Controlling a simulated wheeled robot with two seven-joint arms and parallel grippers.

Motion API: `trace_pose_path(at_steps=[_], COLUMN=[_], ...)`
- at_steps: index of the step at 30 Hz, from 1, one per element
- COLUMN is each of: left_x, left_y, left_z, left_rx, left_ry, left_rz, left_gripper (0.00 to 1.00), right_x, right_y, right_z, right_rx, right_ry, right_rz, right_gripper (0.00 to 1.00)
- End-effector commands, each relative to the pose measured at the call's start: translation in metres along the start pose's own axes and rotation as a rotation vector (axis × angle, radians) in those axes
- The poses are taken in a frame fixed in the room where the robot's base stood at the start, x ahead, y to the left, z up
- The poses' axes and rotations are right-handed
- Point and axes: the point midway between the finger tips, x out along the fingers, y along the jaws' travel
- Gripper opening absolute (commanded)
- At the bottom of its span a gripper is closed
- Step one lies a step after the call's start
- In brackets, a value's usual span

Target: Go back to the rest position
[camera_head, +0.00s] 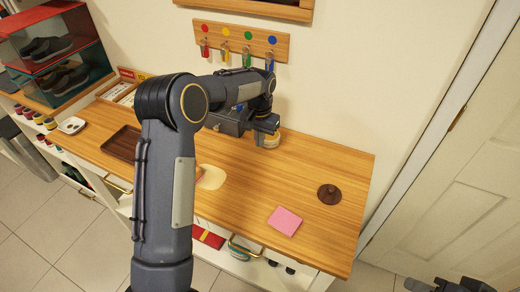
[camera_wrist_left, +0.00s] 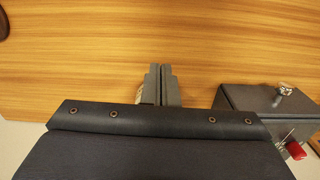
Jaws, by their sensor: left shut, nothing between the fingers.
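My left arm spans the middle of the head view and reaches over the wooden bench top (camera_head: 330,160) toward the wall. My left gripper (camera_head: 268,126) is at its far end, close to a small yellowish jar (camera_head: 268,140) that it partly covers. In the left wrist view the two fingers of my left gripper (camera_wrist_left: 160,84) are together with nothing between them, against the wood top (camera_wrist_left: 190,40). I cannot tell whether the gripper touches the jar. A dark part at the bottom right edge of the head view seems to be my right gripper (camera_head: 450,286), mostly cut off.
A pink pad (camera_head: 284,220) and a dark round object (camera_head: 329,194) lie on the right of the bench. A brown tray (camera_head: 122,143) is at the left. Tagged keys hang from a wall rack (camera_head: 240,40). Shoe boxes (camera_head: 52,47) stand far left. A door (camera_head: 450,190) is at right.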

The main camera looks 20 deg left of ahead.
Motion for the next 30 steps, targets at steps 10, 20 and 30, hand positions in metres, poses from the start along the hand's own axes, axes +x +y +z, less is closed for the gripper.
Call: trace_pose_path(at_steps=[10,20,30], left_x=[-0.043,-0.079,-0.149], left_y=[0.0,-0.008,0.0], left_z=[0.0,0.031,0.184], left_rx=[0.0,-0.028,-0.13], left_ry=[0.002,0.052,0.255], left_rz=[-0.001,0.042,0.201], left_gripper=[0.0,0.0,0.0], right_x=[0.002,0.002,0.002], right_y=[0.001,0.001,0.001], right_z=[0.001,0.001,0.001], right_rx=[0.0,0.0,0.0], right_ry=[0.001,0.001,0.001], right_rz=[0.0,0.0,0.0], right_gripper=[0.36,0.36,0.36])
